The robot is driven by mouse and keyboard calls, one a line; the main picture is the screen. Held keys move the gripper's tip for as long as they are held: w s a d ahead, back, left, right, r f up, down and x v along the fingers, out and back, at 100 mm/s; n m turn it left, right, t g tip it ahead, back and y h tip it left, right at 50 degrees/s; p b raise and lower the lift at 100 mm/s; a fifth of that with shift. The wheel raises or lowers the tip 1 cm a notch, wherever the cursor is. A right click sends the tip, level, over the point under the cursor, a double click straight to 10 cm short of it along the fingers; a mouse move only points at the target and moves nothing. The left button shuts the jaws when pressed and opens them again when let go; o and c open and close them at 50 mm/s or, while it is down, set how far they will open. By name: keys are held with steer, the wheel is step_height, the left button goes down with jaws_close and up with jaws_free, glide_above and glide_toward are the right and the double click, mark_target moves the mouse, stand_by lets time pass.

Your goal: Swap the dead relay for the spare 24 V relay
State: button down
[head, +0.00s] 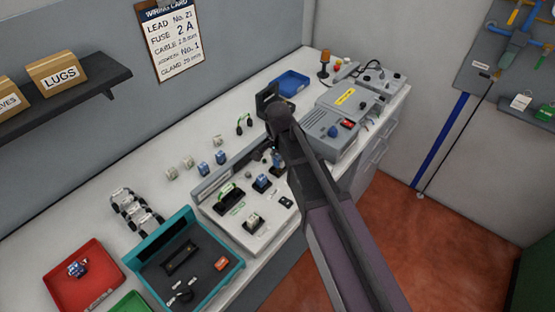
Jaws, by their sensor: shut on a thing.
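My gripper (270,156) is over the far part of the grey panel unit (218,214), mostly hidden by my arm. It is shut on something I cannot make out. A blue relay-like block (262,182) sits in a dark socket on the panel. A pale block (253,219) sits in another socket nearer the front. Two blue blocks (203,168) and two pale blocks (172,174) stand on the worktop behind the panel. A blue block (78,268) lies in the red tray (51,280). Which is dead or 24 V is not readable.
A teal tray (237,264) with small parts and a green tray (132,303) stand at the front. A grey device (333,137) and a blue bin (293,83) are beyond my gripper. A note board (168,40) hangs on the wall.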

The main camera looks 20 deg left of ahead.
steer(key=shift+f+b, duration=0.9)
steer(key=shift+f, duration=0.05)
stand_by(1.8)
stand_by(0.3)
steer(key=shift+c, duration=1.9)
jaws_free()
steer(key=shift+o, duration=0.2)
steer(key=o, duration=0.3)
steer(key=shift+o, duration=0.2)
steer(key=shift+r, duration=0.1)
steer(key=shift+r+p, duration=3.45)
steer(key=shift+p, duration=0.05)
